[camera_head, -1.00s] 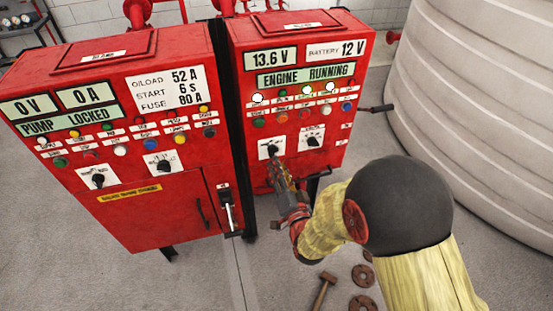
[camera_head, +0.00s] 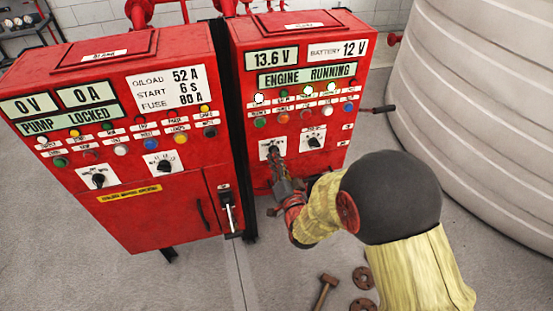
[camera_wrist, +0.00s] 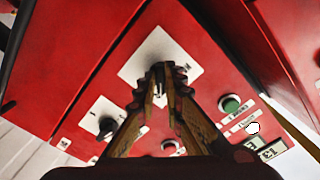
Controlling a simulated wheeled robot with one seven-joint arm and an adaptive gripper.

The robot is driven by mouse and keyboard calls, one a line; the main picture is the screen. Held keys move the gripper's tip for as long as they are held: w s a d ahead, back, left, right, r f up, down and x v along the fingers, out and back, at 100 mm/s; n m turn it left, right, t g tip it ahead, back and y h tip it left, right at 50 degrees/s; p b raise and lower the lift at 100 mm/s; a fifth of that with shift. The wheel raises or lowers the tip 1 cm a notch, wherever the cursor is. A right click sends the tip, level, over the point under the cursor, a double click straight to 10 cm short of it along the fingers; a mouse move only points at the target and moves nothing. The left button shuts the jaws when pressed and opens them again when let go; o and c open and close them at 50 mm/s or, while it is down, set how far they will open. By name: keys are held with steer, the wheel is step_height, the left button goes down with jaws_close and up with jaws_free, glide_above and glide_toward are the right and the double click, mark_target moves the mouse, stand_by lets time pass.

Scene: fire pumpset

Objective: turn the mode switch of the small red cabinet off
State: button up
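The small red cabinet (camera_head: 302,25) stands on the right in the head view, its display reading ENGINE RUNNING. The mode switch, a black knob on a white plate (camera_head: 264,148), is at the lower left of its panel. My gripper (camera_head: 275,156) reaches it from below and right, its tips over the plate and partly hiding the knob. In the wrist view, the fingers (camera_wrist: 161,84) lie close on either side of the black knob (camera_wrist: 158,70) and appear shut on it. The knob's exact pointing direction is hard to read.
A second black switch (camera_head: 313,141) sits just right of the mode switch, below rows of lamps and buttons. A larger red cabinet (camera_head: 150,230) stands at left. A pale tank (camera_head: 470,90) is at right. A hammer (camera_head: 325,290) and rusty flanges (camera_head: 362,278) lie on the floor.

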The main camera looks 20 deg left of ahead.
jaws_close()
steer(key=shift+b, duration=0.3)
steer(key=shift+f+n+b, duration=0.1)
steer(key=shift+n+b, duration=2.95)
steer(key=shift+n, duration=1.25)
steer(key=shift+o, duration=2)
jaws_free()
steer(key=shift+o, duration=0.5)
